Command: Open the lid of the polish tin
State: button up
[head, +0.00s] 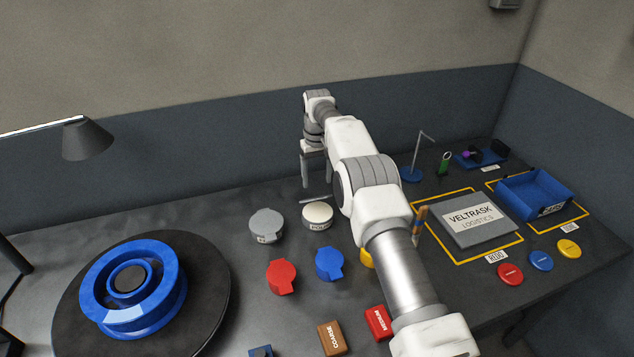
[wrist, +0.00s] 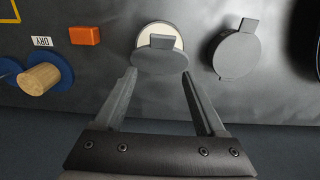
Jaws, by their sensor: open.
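The polish tin (head: 317,219) is a small round tin with a cream inside and lettering on its front. It stands near the back of the bench and shows again in the wrist view (wrist: 160,28). Its grey lid (wrist: 160,62), with a square tab, is raised at the wall side. The lid looks like a thin edge-on strip in the head view. My gripper (head: 317,180) is open and empty behind the tin, on the wall side. In the wrist view its fingertips (wrist: 159,74) are spread either side of the lid's near edge. I cannot tell if they touch it.
A grey tin (head: 266,223) stands close left of the polish tin. Red (head: 281,276) and blue (head: 329,262) tabbed tins stand in front. A blue wheel (head: 130,282) lies on a black turntable at left.

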notch_tip(320, 180, up, 15)
jog(key=p, duration=0.8)
jog(key=shift+r+p, duration=0.15)
jog(key=shift+p, duration=0.25)
